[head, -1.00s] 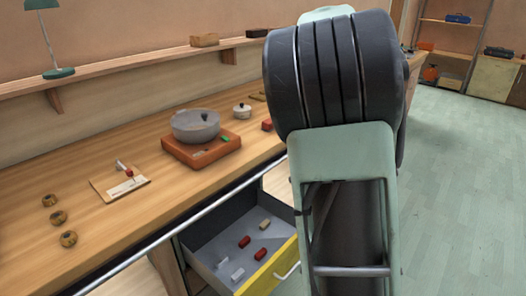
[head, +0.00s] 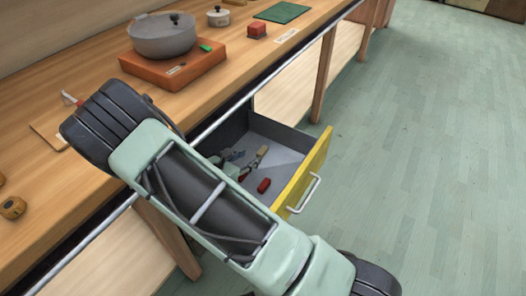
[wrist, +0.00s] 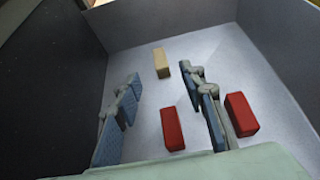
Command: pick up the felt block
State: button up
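The open drawer (wrist: 215,60) holds several small blocks, and I cannot tell by look which is the felt one. In the wrist view a beige block (wrist: 161,63) lies just beyond my fingertips. A red block (wrist: 172,129) lies between the two fingers as seen from above, and another red block (wrist: 241,114) lies to the right of the right finger. My gripper (wrist: 161,84) is open and empty, pointing down into the drawer. In the head view the beige block (head: 262,150) and a red block (head: 264,185) show beside my gripper (head: 236,162).
The drawer's yellow front (head: 307,170) and dark side wall (wrist: 45,90) stand close around my gripper. The floor at right is clear.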

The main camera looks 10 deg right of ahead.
aim_at(262, 150)
jog(key=b+x, duration=0.2)
jog(key=x, duration=0.8)
jog(key=shift+r, duration=0.15)
jog(key=shift+c, duration=0.5)
jog(key=c, duration=0.8)
